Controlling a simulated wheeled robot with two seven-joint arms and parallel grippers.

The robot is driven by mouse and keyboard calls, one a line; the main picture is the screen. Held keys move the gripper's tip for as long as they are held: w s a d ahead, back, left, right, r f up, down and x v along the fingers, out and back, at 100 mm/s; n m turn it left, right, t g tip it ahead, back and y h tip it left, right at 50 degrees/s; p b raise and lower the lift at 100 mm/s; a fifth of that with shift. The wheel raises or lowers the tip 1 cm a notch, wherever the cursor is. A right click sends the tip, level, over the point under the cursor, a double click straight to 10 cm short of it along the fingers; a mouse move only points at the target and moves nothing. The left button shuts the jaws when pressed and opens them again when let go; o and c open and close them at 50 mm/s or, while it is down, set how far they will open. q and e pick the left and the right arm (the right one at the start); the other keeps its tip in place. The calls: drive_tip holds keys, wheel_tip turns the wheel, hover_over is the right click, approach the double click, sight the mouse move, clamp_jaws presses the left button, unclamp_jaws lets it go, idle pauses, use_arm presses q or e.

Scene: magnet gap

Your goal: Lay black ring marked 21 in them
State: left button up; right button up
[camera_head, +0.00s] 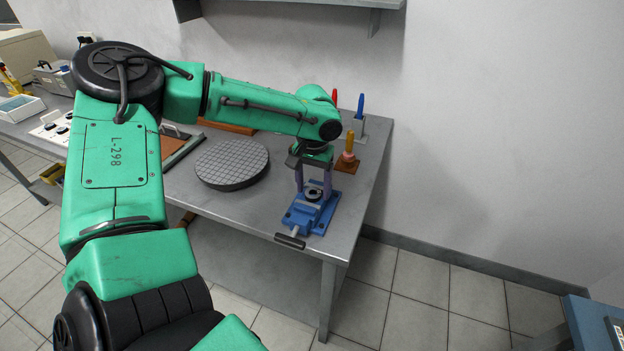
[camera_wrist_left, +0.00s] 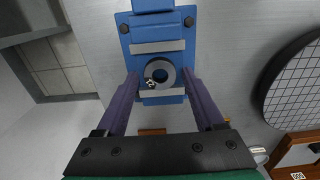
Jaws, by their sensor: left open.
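A dark ring (camera_head: 314,194) sits on the blue vise (camera_head: 303,217) near the table's front right corner. In the left wrist view, the ring (camera_wrist_left: 170,68) lies between the vise's two pale jaw bars, close to the lower one. A small white mark shows on it, too small to read. The vise (camera_wrist_left: 158,22) also shows there. My left gripper (camera_head: 313,190) points down over the vise. In the left wrist view its fingers (camera_wrist_left: 161,82) stand apart on either side of the ring, with gaps to both. My right gripper is out of view.
A round gridded plate (camera_head: 232,162) stands left of the vise. A yellow-handled tool (camera_head: 349,146) on a brown base and a blue-handled tool (camera_head: 360,104) stand behind it. The grey table (camera_head: 262,205) is bare between plate and vise. A wall is behind.

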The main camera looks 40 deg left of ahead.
use_arm(q)
drive_tip(key=c, duration=1.1)
wheel_tip(320, 180, up, 5)
drive_tip(key=p, duration=0.5)
drive_tip(key=shift+r, duration=0.15)
